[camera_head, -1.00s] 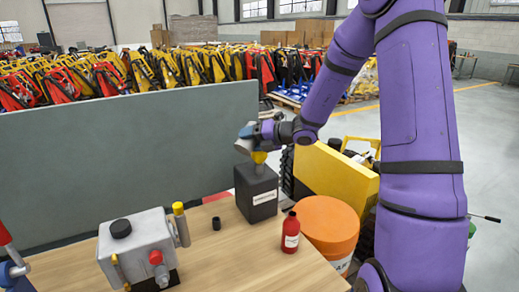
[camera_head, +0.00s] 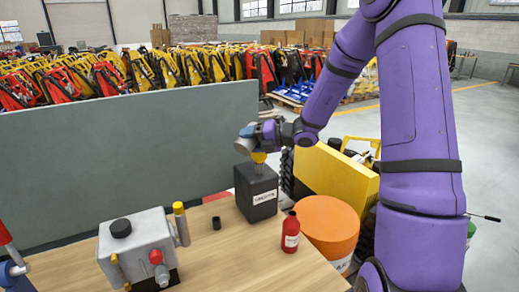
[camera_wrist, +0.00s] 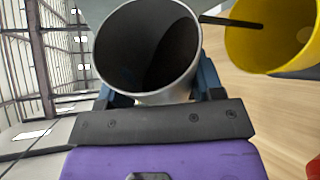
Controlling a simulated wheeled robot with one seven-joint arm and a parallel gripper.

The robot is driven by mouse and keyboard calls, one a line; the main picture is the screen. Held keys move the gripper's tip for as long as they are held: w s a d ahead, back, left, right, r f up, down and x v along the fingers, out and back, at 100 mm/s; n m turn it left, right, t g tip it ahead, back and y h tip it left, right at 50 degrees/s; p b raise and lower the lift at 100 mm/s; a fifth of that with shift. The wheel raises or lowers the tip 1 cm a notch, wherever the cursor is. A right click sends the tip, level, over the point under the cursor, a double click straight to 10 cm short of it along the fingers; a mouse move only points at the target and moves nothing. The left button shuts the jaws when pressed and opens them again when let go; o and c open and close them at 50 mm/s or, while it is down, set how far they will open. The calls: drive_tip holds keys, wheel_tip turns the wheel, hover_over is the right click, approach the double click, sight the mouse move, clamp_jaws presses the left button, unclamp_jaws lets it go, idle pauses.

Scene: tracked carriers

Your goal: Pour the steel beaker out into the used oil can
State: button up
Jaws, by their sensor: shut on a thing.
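The used oil can (camera_head: 257,197) is a dark, box-shaped can with a white label, standing on the table near its back edge. A yellow funnel (camera_head: 259,157) sits on its top; it also shows in the wrist view (camera_wrist: 242,52). My gripper (camera_head: 252,135) is shut on the steel beaker (camera_head: 242,146), up beside the funnel. In the wrist view the beaker (camera_wrist: 185,85) is between my fingers, its mouth facing the camera and its inside dark. A thin dark strip, looking like a stream of liquid, runs from its rim into the funnel. The liquid level is unclear.
A red bottle (camera_head: 291,233) stands right of the can, with an orange-lidded drum (camera_head: 327,220) beyond it. A small black cap (camera_head: 216,223) lies left of the can. A grey machine (camera_head: 140,245) stands at front left. A grey panel (camera_head: 120,150) rises behind the table.

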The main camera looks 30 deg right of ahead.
drive_tip(key=shift+d+r+m+y, duration=0.1)
drive_tip(key=shift+r+m+y, duration=0.3)
drive_tip(key=shift+m, duration=0.2)
idle(2.1)
drive_tip(key=shift+w+d+f+m+y+p, duration=0.15)
drive_tip(key=shift+f+m+y+p, duration=0.2)
drive_tip(key=shift+m+p, duration=0.3)
idle(2.1)
drive_tip(key=shift+d+r+m+y, duration=0.2)
drive_tip(key=shift+r+m+y, duration=0.25)
drive_tip(key=shift+m, duration=0.2)
idle(1.8)
